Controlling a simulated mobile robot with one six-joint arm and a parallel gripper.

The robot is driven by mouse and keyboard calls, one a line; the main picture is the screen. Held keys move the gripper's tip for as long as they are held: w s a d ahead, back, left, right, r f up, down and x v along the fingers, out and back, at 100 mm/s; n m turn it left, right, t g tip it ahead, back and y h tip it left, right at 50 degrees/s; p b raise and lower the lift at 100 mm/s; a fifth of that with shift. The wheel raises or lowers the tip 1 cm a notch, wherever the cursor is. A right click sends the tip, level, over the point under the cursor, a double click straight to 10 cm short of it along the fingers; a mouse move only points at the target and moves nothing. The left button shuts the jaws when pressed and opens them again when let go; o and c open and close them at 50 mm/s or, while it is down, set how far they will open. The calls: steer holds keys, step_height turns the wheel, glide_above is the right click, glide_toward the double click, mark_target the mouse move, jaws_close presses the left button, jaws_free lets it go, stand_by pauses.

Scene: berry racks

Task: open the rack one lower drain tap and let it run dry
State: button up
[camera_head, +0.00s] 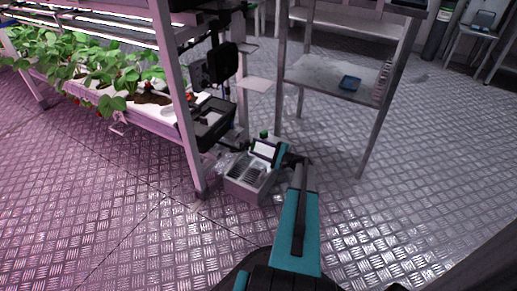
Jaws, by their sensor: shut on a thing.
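The plant rack (170,75) stands at the left, with a white trough (150,113) of leafy strawberry plants. A small white fitting (117,128) hangs under the trough; I cannot tell whether it is a tap. My arm reaches from the bottom centre towards the foot of the rack. My gripper (285,159) is at its far end, low beside a grey slotted box (236,189) on the floor. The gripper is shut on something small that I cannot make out. No lower drain tap shows clearly, and no running water can be seen.
A dark bin-like unit (212,128) hangs at the rack's end. A green-capped item (264,134) stands behind the grey box. The patterned floor at right is clear.

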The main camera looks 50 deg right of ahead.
steer(key=n+b, duration=0.1)
steer(key=n, duration=0.1)
steer(key=n+b, duration=0.1)
steer(key=n, duration=0.1)
steer(key=shift+s+d+f, duration=0.1)
steer(key=shift+d+f, duration=0.1)
steer(key=shift+n+b, duration=0.9)
steer(key=shift+n, duration=0.3)
steer(key=o, duration=1)
steer(key=shift+o, duration=0.2)
steer(key=shift+a, duration=0.15)
steer(key=p+v, duration=0.5)
steer(key=v, duration=0.8)
steer(key=shift+s, duration=0.4)
